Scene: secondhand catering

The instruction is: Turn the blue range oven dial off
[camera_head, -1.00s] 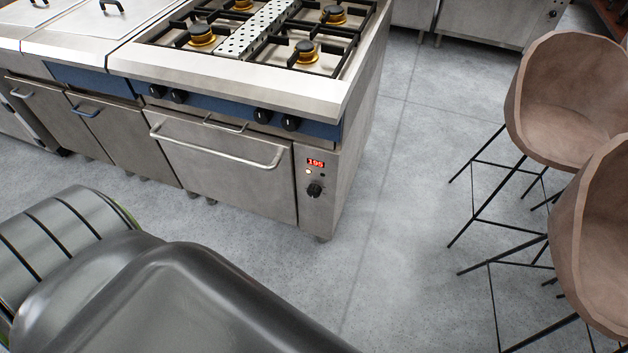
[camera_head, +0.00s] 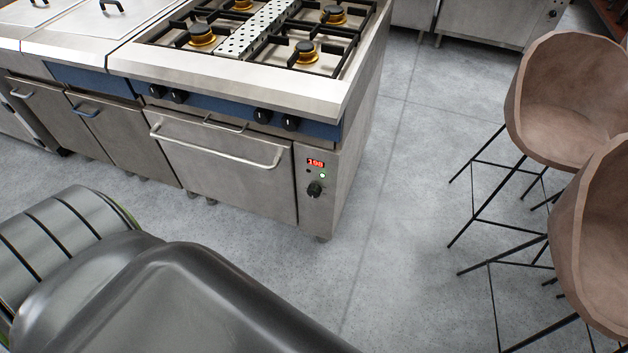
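The range (camera_head: 240,82) with a blue control strip stands upper middle, its oven door (camera_head: 215,172) closed. The oven dial (camera_head: 315,189) is a black knob on the steel panel right of the door. Above it a red display (camera_head: 316,163) reads about 190 or 198; the last digit is hard to read. A small green light (camera_head: 322,175) glows between display and dial, and the spot left of it is dark. The dial's exact pointing is too small to tell. Neither of my grippers is in view; a dark arm part of mine fills the lower left.
Several black burner knobs (camera_head: 263,115) sit on the blue strip. Two brown bucket chairs (camera_head: 573,98) with thin black legs stand at the right. Grey floor (camera_head: 400,215) is clear between range and chairs. Lidded steel units (camera_head: 75,40) adjoin the range on the left.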

